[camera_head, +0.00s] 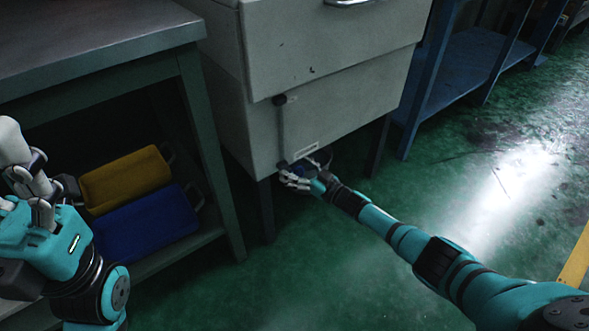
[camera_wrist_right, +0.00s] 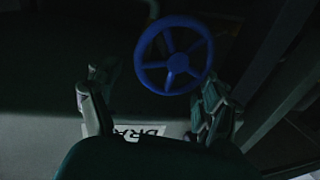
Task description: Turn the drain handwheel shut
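The drain handwheel (camera_wrist_right: 178,62) is a blue spoked wheel in the right wrist view, just beyond my fingertips and a little right of the middle between them. In the head view only a small blue part of the handwheel (camera_head: 299,171) shows, under the grey cabinet's lower edge. My right gripper (camera_head: 297,181) reaches it there. In the wrist view the right gripper's fingers (camera_wrist_right: 155,92) are spread apart with nothing held; whether they touch the rim I cannot tell. My left gripper (camera_head: 28,190) is at the far left, away from the wheel, its fingers partly hidden.
The grey cabinet (camera_head: 330,100) stands over the wheel on dark legs. A white label (camera_wrist_right: 140,132) reading "DRA" is partly covered. A vertical tube (camera_head: 281,130) runs down the cabinet front. Left is a bench (camera_head: 90,40) with yellow and blue bins. The green floor at right is open.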

